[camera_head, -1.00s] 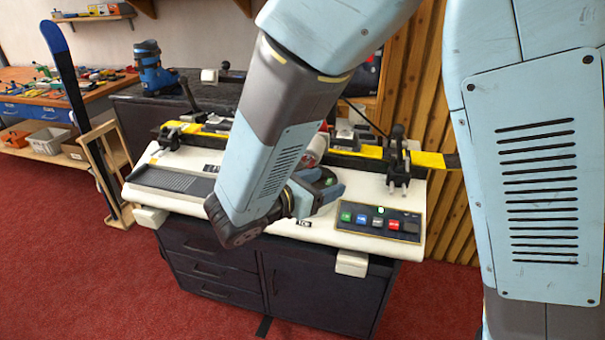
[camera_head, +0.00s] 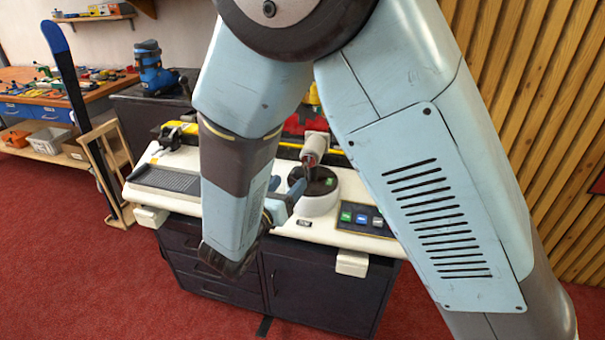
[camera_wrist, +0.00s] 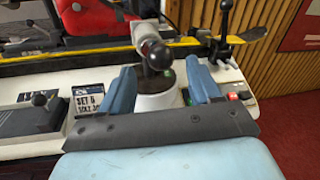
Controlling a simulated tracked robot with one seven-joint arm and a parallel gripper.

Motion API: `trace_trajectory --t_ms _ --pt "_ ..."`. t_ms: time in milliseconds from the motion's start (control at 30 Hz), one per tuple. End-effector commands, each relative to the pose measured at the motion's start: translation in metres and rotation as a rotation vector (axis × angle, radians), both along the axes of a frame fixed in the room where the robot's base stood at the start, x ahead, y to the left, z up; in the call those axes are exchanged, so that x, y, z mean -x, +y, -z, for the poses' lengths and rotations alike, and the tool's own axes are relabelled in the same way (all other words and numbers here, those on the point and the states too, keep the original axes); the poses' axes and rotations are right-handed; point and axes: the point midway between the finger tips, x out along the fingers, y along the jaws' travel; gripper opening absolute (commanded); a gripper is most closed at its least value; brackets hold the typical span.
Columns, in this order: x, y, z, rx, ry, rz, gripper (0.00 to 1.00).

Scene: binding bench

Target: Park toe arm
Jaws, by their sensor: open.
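My gripper (camera_wrist: 160,68) is open, its two blue fingers apart in the wrist view. A black ball knob on a lever (camera_wrist: 157,53) shows between the fingers, above a white round base; I cannot tell whether it is level with the fingertips. No contact shows. In the head view my gripper (camera_head: 288,196) is beside the white round base (camera_head: 318,203) with its dark top. A grey-white cylinder (camera_head: 315,146) stands above that base. Which part is the toe arm is not labelled. A smaller black knob (camera_wrist: 39,100) sits on a dark slide at the left of the wrist view.
The white bench top (camera_head: 180,157) carries a ribbed black tray (camera_head: 172,182) and a button panel (camera_head: 362,217). A ski with yellow parts (camera_wrist: 190,42) lies across behind. A black upright lever (camera_wrist: 226,20) stands at the right. A ski (camera_head: 72,90) leans on a wooden stand at left.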

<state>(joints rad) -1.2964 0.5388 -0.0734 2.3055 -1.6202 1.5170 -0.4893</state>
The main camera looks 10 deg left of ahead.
Motion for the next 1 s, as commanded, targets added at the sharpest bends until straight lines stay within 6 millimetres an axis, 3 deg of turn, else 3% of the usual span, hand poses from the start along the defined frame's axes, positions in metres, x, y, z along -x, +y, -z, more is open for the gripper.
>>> trace_trajectory --t_ms 100,333,800,1000 --pt "-0.021 -0.006 0.000 0.000 0.000 0.003 0.63" --pt "-0.049 -0.014 0.000 0.000 0.000 0.003 0.63" --pt "-0.059 -0.017 0.000 0.000 0.001 0.001 0.63" --pt "-0.059 -0.017 0.000 0.000 0.001 0.001 0.44"
